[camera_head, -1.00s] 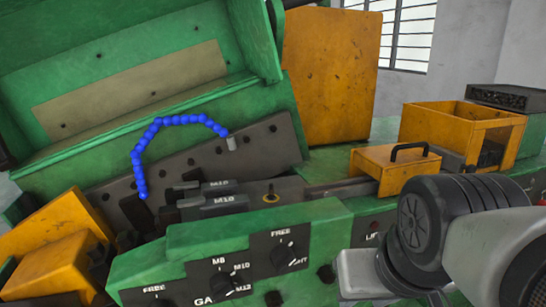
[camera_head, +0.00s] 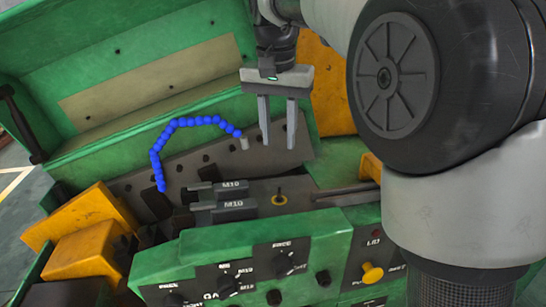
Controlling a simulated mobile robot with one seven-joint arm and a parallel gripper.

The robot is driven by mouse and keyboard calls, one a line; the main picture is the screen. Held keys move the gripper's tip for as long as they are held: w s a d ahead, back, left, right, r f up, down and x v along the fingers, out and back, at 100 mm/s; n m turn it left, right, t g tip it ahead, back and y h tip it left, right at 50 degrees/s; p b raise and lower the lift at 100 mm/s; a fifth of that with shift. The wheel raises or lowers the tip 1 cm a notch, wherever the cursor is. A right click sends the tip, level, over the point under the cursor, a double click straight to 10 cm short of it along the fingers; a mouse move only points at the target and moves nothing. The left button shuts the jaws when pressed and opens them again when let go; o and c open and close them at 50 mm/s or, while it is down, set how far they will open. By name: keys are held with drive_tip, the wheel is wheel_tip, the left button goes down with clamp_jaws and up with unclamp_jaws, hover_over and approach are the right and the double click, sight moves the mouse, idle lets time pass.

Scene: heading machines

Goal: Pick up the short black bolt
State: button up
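My gripper (camera_head: 278,148) hangs fingers down above the green machine (camera_head: 190,252). Its two grey fingers are apart with nothing between them, so it is open and empty. Behind the fingers is the dark grey sloping plate (camera_head: 215,160), which has several dark round spots. I cannot make out for certain a short black bolt. My arm hides the right part of the machine.
A blue segmented hose (camera_head: 185,124) arches over the plate, left of my gripper. Two grey blocks marked M10 (camera_head: 232,205) lie below it. A raised green lid (camera_head: 150,70) stands behind. Orange blocks (camera_head: 85,250) are at left. A yellow knob (camera_head: 372,273) is at lower right.

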drive_tip(key=w+a, duration=0.1)
hover_over(279, 188)
drive_tip(key=s, duration=0.1)
drive_tip(key=f, duration=1.2)
drive_tip(key=shift+a+f+b, duration=0.1)
drive_tip(key=shift+a+b, duration=0.2)
drive_tip(key=shift+a, duration=0.1)
drive_tip(key=shift+w+d+f, duration=0.15)
drive_tip(key=shift+w+f, duration=0.05)
drive_tip(key=shift+f, duration=0.65)
drive_tip(key=shift+w+d+f, duration=0.15)
drive_tip(key=shift+w+f, duration=0.05)
drive_tip(key=shift+f, duration=0.7)
drive_tip(key=shift+w+d+f, duration=0.15)
drive_tip(key=shift+w+f, duration=0.05)
drive_tip(key=shift+f, duration=0.65)
drive_tip(key=shift+c, duration=0.4)
clamp_jaws()
